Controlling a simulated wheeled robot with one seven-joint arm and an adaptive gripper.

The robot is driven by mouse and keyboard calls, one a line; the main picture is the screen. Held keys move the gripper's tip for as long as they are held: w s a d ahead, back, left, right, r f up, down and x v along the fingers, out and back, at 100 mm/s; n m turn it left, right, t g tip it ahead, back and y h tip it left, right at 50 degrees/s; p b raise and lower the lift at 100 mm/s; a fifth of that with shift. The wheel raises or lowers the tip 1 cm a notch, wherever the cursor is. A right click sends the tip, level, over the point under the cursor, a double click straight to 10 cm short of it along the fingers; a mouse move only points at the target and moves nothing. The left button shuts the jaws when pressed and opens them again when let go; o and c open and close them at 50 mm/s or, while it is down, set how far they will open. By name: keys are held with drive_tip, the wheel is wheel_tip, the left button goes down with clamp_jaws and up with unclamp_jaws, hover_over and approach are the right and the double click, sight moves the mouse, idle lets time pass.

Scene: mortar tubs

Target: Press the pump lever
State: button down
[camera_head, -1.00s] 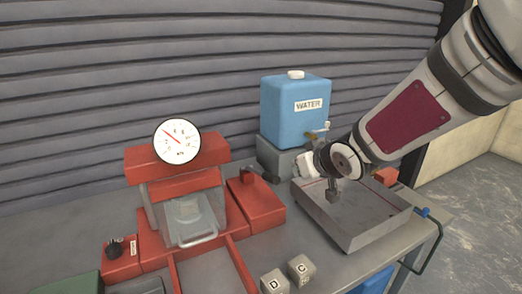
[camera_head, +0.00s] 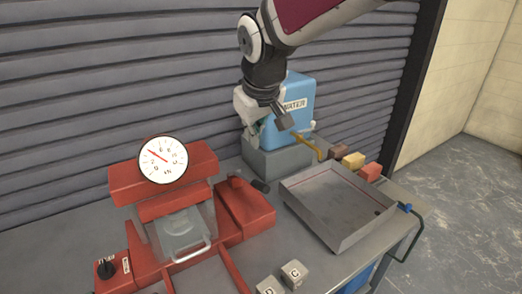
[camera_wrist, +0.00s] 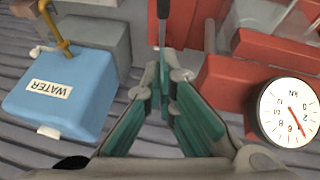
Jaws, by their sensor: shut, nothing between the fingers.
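The pump is a red block (camera_head: 245,206) beside the red press (camera_head: 165,185). Its pump lever has a dark grip (camera_head: 259,186) pointing right and toward me in the head view. In the wrist view a dark upright bar that looks like the lever (camera_wrist: 162,20) shows just beyond the fingertips. My gripper (camera_head: 256,128) is above and behind the lever in the head view, in front of the water container, and appears apart from it. In the wrist view its green-padded fingers (camera_wrist: 165,85) are shut, with nothing between them. The round gauge (camera_head: 162,159) tops the press.
The blue water container (camera_head: 296,104) with a brass tap (camera_head: 308,145) stands close behind my gripper. A grey tray (camera_head: 335,205) lies right of the pump. Coloured blocks (camera_head: 353,160) sit behind it. Lettered cubes (camera_head: 294,274) are at the front. A ribbed wall is behind.

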drive_tip(key=shift+f, duration=0.1)
hover_over(258, 182)
drive_tip(key=a, duration=0.2)
wheel_tip(258, 182, down, 9)
drive_tip(key=f, duration=0.1)
drive_tip(key=d+f+p, duration=0.1)
drive_tip(key=shift+d+f, duration=0.25)
drive_tip(key=shift+f, duration=0.05)
drive_tip(key=shift+d+f+p, duration=0.15)
drive_tip(key=shift+f+p, duration=0.15)
drive_tip(key=shift+f, duration=0.15)
drive_tip(key=shift+s+d+f, duration=0.25)
drive_tip(key=shift+s+f, duration=0.2)
drive_tip(key=shift+f, duration=0.3)
wheel_tip(258, 182, down, 8)
drive_tip(key=s+d+b, duration=0.1)
drive_tip(key=s+b, duration=0.1)
drive_tip(key=b, duration=0.1)
drive_tip(key=shift+d+r, duration=0.15)
drive_tip(key=shift+d, duration=0.15)
drive_tip(key=shift+s, duration=0.15)
